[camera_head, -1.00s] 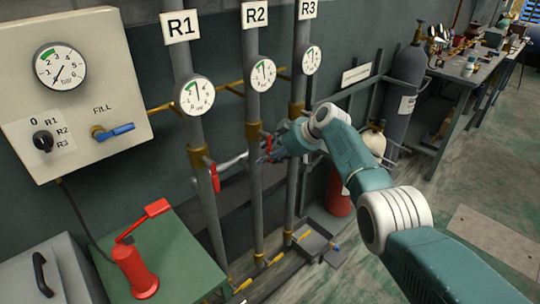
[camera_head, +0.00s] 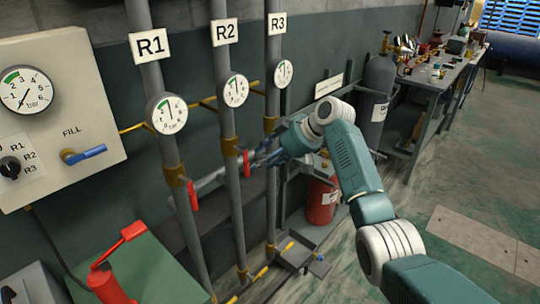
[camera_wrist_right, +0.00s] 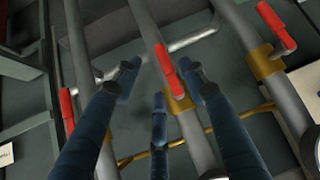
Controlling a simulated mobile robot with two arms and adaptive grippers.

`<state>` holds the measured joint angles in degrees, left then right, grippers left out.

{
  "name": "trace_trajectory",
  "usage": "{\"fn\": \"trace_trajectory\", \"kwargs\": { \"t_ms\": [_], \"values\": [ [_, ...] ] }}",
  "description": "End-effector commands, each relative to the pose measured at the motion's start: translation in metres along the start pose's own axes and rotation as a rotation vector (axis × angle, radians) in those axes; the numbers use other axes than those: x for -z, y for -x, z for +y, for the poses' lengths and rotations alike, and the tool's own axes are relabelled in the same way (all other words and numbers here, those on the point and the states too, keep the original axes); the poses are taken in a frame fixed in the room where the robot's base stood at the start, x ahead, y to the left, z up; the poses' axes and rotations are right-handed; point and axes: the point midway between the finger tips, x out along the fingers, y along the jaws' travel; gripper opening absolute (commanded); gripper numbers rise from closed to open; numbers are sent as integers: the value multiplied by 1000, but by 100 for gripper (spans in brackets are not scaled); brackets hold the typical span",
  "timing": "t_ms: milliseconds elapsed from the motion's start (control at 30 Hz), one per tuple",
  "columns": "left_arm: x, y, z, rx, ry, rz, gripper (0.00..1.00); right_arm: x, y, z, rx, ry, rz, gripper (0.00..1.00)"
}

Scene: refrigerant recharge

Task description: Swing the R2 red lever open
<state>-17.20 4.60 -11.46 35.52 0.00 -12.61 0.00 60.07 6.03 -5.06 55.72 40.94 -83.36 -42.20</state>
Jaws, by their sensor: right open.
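The R2 red lever (camera_head: 246,163) hangs down along the middle grey pipe, below the R2 gauge (camera_head: 235,90) and its brass collar. My right gripper (camera_head: 260,161) is just right of this lever in the head view. In the right wrist view, the gripper (camera_wrist_right: 163,72) is open, its blue fingers spread around the middle red lever (camera_wrist_right: 166,60). That lever lies between the fingertips; whether any finger touches it I cannot tell. The R1 red lever (camera_head: 193,195) hangs on the left pipe. My left gripper is out of view.
The R3 pipe (camera_head: 272,195) stands close behind my right gripper. A panel with a blue FILL handle (camera_head: 88,152) is at left. A green table with a red device (camera_head: 110,284) is at lower left. A red cylinder (camera_head: 320,203) stands right of the pipes. Floor is clear at right.

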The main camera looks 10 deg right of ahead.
Motion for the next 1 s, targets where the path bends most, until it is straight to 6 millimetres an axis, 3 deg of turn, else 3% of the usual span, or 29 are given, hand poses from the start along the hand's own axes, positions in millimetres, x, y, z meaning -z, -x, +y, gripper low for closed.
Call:
{"fn": "trace_trajectory", "kwargs": {
  "t_ms": [100,267,567,667,767,833,1000],
  "values": [
    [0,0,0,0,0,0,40,0,16,1,-2,-1,1,42],
    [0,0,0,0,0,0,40,0,25,0,1,-1,1,42],
    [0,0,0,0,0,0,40,0,26,0,1,-2,1,42],
    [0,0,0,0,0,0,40,-11,17,1,-2,-20,-11,42],
    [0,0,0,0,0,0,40,-43,-8,4,-15,-78,-40,42],
    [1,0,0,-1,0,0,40,-80,-34,5,-34,-138,-73,42],
    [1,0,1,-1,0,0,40,-193,-99,-1,-101,-290,-169,42]
  ]
}}
